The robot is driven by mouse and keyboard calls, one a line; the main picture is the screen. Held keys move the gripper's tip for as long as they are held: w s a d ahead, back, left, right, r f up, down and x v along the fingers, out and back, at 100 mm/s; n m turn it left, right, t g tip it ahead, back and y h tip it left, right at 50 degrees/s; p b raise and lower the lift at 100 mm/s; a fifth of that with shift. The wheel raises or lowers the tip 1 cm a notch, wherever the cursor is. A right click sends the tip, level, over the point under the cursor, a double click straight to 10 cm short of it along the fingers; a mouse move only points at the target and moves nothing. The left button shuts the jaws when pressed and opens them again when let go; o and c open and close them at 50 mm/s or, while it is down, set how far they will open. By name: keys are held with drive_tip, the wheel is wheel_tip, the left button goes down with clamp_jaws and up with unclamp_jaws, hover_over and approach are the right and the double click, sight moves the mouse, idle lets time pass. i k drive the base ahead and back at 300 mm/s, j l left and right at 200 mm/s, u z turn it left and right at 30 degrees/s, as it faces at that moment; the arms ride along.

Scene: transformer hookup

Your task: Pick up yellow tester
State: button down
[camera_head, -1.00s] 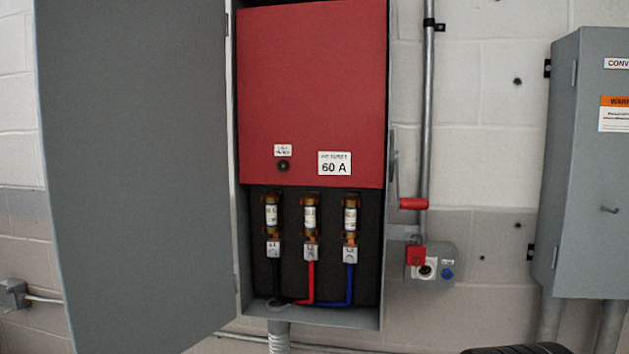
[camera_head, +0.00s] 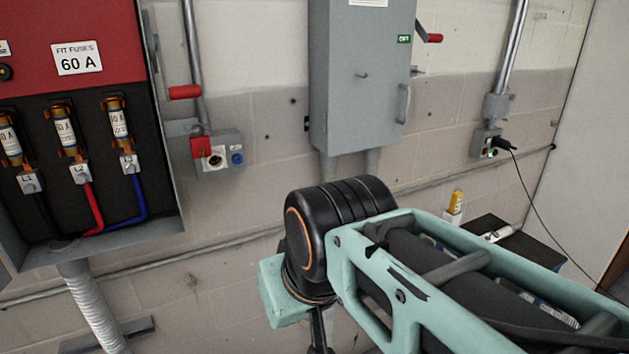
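A small yellow object (camera_head: 456,201), which looks like the yellow tester, stands upright at the right, just behind my arm. Its lower part sits in or behind a small white piece (camera_head: 452,218), and I cannot tell which. It is beside a dark-topped stand (camera_head: 541,249) near the wall. My arm crosses the lower right of the view in front of this stand. My gripper is not in view, so I cannot see whether it holds anything.
An open fuse box (camera_head: 78,120) with a red panel is at the left. A closed grey cabinet (camera_head: 360,80) hangs at centre. A socket (camera_head: 487,143) with a black cable is at the right. A white item (camera_head: 497,234) lies on the stand.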

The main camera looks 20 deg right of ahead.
sight(457, 197)
drive_tip(key=z, duration=1.7)
drive_tip(key=i+l, duration=0.2)
drive_tip(key=i, duration=0.2)
